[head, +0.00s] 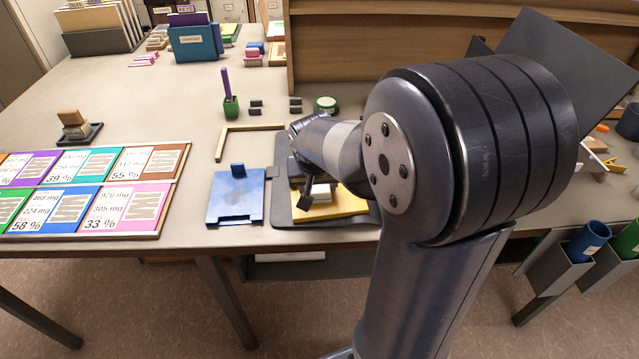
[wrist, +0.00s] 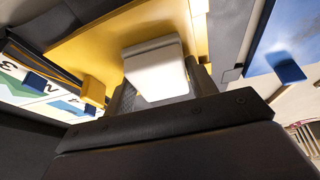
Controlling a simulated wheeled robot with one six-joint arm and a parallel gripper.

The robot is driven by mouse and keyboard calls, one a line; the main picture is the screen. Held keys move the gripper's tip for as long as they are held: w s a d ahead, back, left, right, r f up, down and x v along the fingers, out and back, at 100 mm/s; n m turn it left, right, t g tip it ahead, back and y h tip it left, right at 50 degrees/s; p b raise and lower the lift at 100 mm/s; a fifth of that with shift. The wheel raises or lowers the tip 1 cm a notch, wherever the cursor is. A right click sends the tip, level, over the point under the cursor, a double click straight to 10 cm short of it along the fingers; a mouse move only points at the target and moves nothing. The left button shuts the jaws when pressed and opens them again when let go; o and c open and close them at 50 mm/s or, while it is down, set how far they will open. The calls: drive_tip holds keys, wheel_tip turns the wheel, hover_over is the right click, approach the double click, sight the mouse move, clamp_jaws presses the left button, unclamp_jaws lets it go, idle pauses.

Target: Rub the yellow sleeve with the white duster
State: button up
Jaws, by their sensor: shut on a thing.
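The yellow sleeve (head: 345,207) lies flat on a dark grey mat (head: 285,217) near the table's front edge, partly hidden by my arm. In the wrist view the yellow sleeve (wrist: 100,42) spreads out beyond the jaws, with a small yellow tab at its edge. The white duster (head: 320,192) is between the jaws of my gripper (head: 313,193), over the sleeve. The duster (wrist: 155,66) is a pale block in the wrist view, and my gripper (wrist: 153,95) is shut on it. I cannot tell whether the duster touches the sleeve.
A blue sleeve (head: 236,196) lies just left of the mat. A wooden corner frame (head: 245,130) is behind it. A board of coloured cards (head: 85,198) fills the left front.

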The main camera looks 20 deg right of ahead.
drive_tip(key=shift+a+r+p, duration=0.15)
drive_tip(key=shift+r+p, duration=2.1)
drive_tip(key=shift+r, duration=0.7)
drive_tip(key=shift+r+p, duration=1.15)
drive_tip(key=shift+r, duration=0.4)
drive_tip(key=shift+s+f, duration=0.1)
